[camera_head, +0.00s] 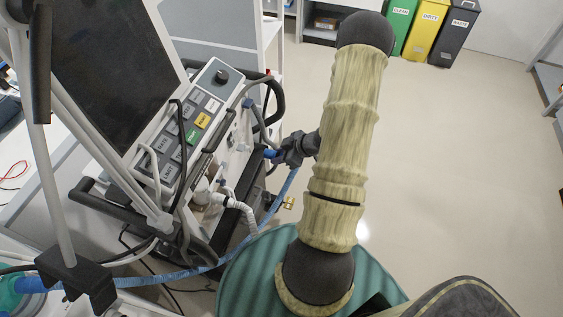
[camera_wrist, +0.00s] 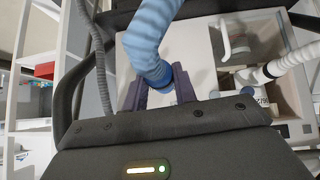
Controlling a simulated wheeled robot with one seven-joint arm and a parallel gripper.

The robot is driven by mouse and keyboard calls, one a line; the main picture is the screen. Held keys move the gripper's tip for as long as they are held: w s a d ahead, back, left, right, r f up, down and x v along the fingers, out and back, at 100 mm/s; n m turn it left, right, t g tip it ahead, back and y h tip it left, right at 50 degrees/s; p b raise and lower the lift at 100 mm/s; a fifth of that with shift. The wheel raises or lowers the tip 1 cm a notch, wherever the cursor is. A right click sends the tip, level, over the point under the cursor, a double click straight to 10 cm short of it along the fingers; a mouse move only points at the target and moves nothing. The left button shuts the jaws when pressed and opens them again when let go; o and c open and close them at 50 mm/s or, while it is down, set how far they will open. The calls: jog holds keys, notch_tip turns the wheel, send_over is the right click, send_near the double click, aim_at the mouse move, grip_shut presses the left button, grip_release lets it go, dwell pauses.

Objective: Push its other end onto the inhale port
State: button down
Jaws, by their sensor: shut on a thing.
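My gripper (camera_head: 286,152) is at the right side of the ventilator (camera_head: 190,130), shut on the end of a blue corrugated hose (camera_head: 235,243). In the wrist view, the hose (camera_wrist: 152,30) comes down from the top and its dark blue cuff sits between my fingers (camera_wrist: 160,88). The hose hangs below my gripper and runs left along the front to a teal fitting (camera_head: 8,294). The cuff faces the ventilator's pale side panel (camera_head: 232,150). I cannot make out the inhale port, or whether the cuff touches it.
A white corrugated hose (camera_head: 238,208) joins the ventilator's lower front; it also shows in the wrist view (camera_wrist: 292,60). Black handle bars (camera_wrist: 72,75) frame the machine. A teal rounded surface (camera_head: 245,275) lies below my arm. Floor at right is clear, with bins (camera_head: 428,30) far back.

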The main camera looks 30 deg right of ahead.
aim_at(265, 152)
notch_tip(265, 152, down, 6)
jog(key=w+d+t+h+b, duration=0.1)
jog(key=w+d+b, duration=0.1)
jog(key=b, duration=0.5)
jog(key=shift+w+d+n, duration=0.3)
jog(key=shift+w+n, duration=0.1)
jog(key=shift+r, duration=0.1)
jog(key=shift+a, duration=0.1)
jog(key=w+a, duration=0.1)
jog(key=w+a+b, duration=0.1)
jog(key=w, duration=0.1)
jog(key=w+a, duration=0.1)
jog(key=shift+w+a, duration=0.25)
jog(key=shift+w, duration=0.1)
jog(key=shift+w+a, duration=1)
jog(key=shift+w, duration=0.2)
dwell(1.9)
